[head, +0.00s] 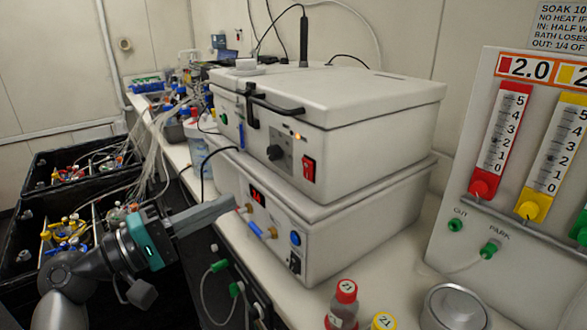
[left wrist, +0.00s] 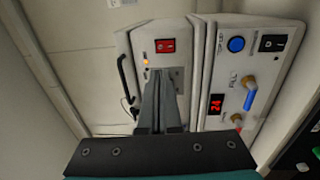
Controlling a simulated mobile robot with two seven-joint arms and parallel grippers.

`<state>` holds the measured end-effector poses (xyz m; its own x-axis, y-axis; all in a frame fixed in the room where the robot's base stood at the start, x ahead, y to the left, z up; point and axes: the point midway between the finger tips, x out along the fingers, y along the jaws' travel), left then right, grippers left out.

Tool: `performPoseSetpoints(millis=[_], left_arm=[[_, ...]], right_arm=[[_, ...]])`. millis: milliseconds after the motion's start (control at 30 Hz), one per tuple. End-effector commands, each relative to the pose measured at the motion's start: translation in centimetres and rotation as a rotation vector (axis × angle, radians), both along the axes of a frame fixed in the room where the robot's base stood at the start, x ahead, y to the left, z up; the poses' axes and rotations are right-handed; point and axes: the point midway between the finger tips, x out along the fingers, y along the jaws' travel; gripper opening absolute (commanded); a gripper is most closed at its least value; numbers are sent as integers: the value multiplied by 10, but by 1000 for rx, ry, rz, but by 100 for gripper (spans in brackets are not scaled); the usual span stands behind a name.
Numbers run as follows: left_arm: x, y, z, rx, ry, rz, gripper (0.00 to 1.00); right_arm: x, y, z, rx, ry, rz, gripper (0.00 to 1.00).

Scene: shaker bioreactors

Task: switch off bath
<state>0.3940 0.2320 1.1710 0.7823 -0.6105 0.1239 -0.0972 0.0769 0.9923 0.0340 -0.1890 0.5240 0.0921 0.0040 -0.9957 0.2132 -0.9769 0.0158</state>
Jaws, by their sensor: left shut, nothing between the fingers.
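Two white boxes are stacked on the bench. The upper one (head: 350,110) has a black latch, a dark knob (head: 279,153), an amber light that looks lit (head: 297,136) and a red rocker switch (head: 308,168); the switch also shows in the left wrist view (left wrist: 165,45). The lower one (head: 345,240) has a red display reading 24 (left wrist: 216,104), a blue button (head: 295,238) and a black rocker switch (head: 294,262). My left gripper (head: 232,204) is shut and empty, in front of the boxes' left part. In the wrist view its fingers hide the upper box's knob. My right gripper is not in view.
A blue-handled valve (left wrist: 250,97) juts from the lower front. Bottles with red (head: 346,290) and yellow caps and a round metal lid (head: 455,305) stand at the front right. A panel with colored sliders (head: 520,150) stands right. Black crates (head: 80,150) are at left.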

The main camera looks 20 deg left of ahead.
Motion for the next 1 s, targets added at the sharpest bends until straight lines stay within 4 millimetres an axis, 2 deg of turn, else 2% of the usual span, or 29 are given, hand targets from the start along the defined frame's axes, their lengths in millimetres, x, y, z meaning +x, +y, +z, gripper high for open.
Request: performPoseSetpoints(millis=[267, 700, 1000], left_arm=[[10, -8, 2, -1, -1, -1, 0], [79, -63, 14, -1, -2, -2, 0], [107, -84, 16, 1, 1, 0, 0]], right_arm=[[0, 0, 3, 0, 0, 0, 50], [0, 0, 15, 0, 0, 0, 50], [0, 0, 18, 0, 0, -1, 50]])
